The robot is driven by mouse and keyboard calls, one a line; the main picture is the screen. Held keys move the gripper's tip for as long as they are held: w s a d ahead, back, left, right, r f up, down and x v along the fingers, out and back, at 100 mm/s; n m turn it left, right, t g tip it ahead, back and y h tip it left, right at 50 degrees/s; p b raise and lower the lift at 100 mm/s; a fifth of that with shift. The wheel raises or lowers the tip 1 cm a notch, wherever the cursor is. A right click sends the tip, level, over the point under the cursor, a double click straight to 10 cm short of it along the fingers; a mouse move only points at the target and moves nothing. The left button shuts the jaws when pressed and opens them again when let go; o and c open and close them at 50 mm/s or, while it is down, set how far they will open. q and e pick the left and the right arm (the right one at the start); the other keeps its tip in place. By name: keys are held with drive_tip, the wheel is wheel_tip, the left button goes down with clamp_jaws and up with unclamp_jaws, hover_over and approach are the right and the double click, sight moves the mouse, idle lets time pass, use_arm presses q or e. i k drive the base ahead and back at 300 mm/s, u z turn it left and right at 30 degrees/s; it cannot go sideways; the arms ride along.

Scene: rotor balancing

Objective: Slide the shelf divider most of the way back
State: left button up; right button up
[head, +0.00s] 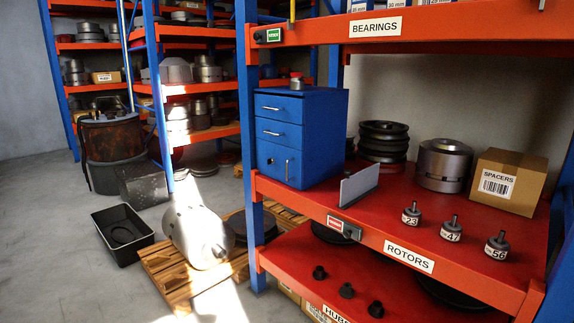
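The shelf divider (360,185) is a thin grey upright plate on the red ROTORS shelf (385,222). It stands near the shelf's front edge, right of the blue drawer cabinet (297,137) and left of the small labelled knobbed weights (411,214). A small grey fitting with a red label (342,228) sits on the front edge just below it. Neither of my grippers is in view, and nothing touches the divider that I can see.
Behind the divider stand a black grooved pulley (383,140), a grey metal rotor (444,166) and a SPACERS carton (508,181). Bare red shelf lies between the divider and these. The orange BEARINGS shelf (470,27) hangs above. A blue post (251,150) rises at left.

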sight(354, 188)
drive_tip(key=u, duration=0.05)
drive_tip(key=i, duration=1.15)
drive_tip(key=z, duration=0.35)
